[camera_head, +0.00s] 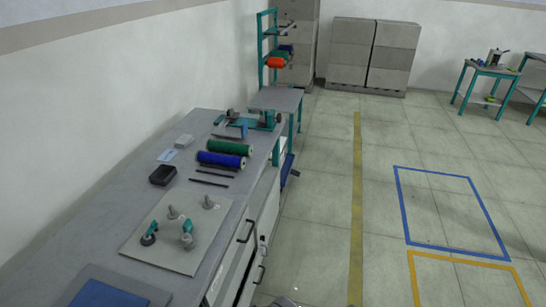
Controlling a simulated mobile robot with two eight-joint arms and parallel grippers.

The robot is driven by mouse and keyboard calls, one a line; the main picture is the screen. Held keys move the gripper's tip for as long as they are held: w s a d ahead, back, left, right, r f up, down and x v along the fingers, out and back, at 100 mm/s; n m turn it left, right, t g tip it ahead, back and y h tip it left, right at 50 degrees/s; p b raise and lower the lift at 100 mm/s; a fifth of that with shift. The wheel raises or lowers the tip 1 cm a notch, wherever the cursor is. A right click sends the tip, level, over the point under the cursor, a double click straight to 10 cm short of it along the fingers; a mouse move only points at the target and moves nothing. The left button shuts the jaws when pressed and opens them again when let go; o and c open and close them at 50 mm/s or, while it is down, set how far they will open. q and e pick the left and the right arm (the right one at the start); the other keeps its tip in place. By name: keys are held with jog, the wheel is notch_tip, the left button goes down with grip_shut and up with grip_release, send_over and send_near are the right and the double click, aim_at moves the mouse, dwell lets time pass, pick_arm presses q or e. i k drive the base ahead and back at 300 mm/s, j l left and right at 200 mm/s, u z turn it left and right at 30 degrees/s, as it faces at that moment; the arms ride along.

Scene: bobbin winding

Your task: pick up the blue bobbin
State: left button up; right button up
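The blue bobbin (221,159) lies on its side on the grey workbench (130,190), toward the bench's right edge. A green bobbin (229,147) lies parallel to it, just behind.
Thin dark rods (209,183) lie in front of the blue bobbin. A black box (162,175) stands to its left. A grey board (175,250) with upright fittings is nearer. A teal device (262,122) stands behind. The floor right of the bench is clear.

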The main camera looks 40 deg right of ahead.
aim_at(224, 159)
jog(key=l+z, duration=0.1)
jog(key=z, duration=0.35)
jog(key=l+z, duration=0.15)
jog(key=z, duration=0.35)
jog(key=i+l+u, duration=0.15)
jog(key=u, duration=1.2)
jog(key=i+l+u, duration=0.1)
jog(key=l+u, duration=0.25)
jog(key=l, duration=0.15)
jog(key=l+u, duration=0.35)
jog(key=l, duration=0.15)
jog(key=l+u, duration=0.15)
jog(key=l, duration=1.3)
